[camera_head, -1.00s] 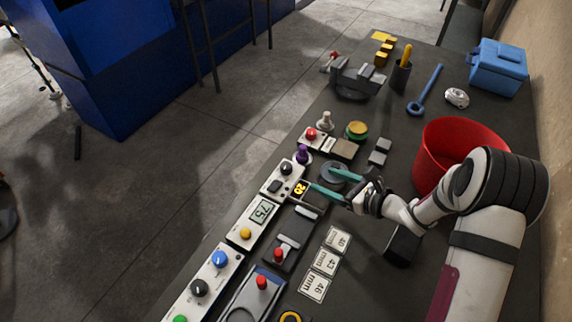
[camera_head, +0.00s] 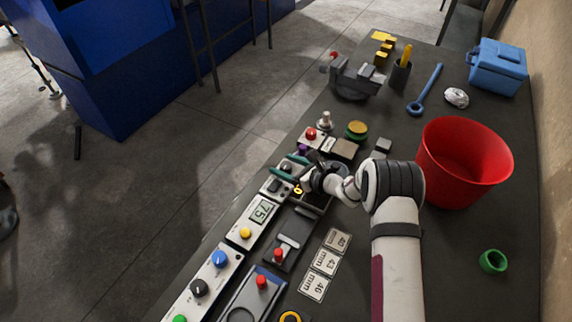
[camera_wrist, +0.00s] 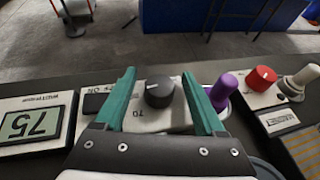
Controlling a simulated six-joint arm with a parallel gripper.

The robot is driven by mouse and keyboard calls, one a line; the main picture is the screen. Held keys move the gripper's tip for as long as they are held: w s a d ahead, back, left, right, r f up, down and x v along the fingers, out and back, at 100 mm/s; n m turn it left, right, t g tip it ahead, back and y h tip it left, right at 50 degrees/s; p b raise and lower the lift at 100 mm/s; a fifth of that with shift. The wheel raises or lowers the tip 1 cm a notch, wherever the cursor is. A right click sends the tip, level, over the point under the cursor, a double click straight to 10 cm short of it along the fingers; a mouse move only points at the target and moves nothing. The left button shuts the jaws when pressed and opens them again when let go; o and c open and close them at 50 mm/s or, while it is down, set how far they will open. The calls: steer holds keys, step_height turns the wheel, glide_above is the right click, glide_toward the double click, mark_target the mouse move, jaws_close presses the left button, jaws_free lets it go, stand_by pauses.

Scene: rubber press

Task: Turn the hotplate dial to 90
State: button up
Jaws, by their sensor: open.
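The hotplate dial is a black knob (camera_wrist: 159,92) with a pale pointer mark, on a white panel in the wrist view. A printed 70 is legible beside it at the lower left; other marks are hidden or too small to read. My gripper (camera_wrist: 159,76) has teal fingers and is open, one finger on each side of the dial. Gaps show between the fingers and the knob. In the head view, my gripper (camera_head: 288,166) is over the dial's panel, and my wrist hides part of the area.
A purple knob (camera_wrist: 222,91) stands just right of the right finger, with a red button (camera_wrist: 262,78) beyond. A black switch (camera_wrist: 95,103) and a display reading 75 (camera_wrist: 30,123) are on the left.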

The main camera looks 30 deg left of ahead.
jaws_close()
steer(key=shift+m+t, duration=0.3)
steer(key=shift+t, duration=0.1)
steer(key=m+t+h, duration=0.3)
steer(key=m+t, duration=0.2)
steer(key=shift+s, duration=0.1)
steer(key=shift+m+t+h, duration=1.3)
steer(key=shift+m+h, duration=0.3)
steer(key=shift+m, duration=0.1)
jaws_free()
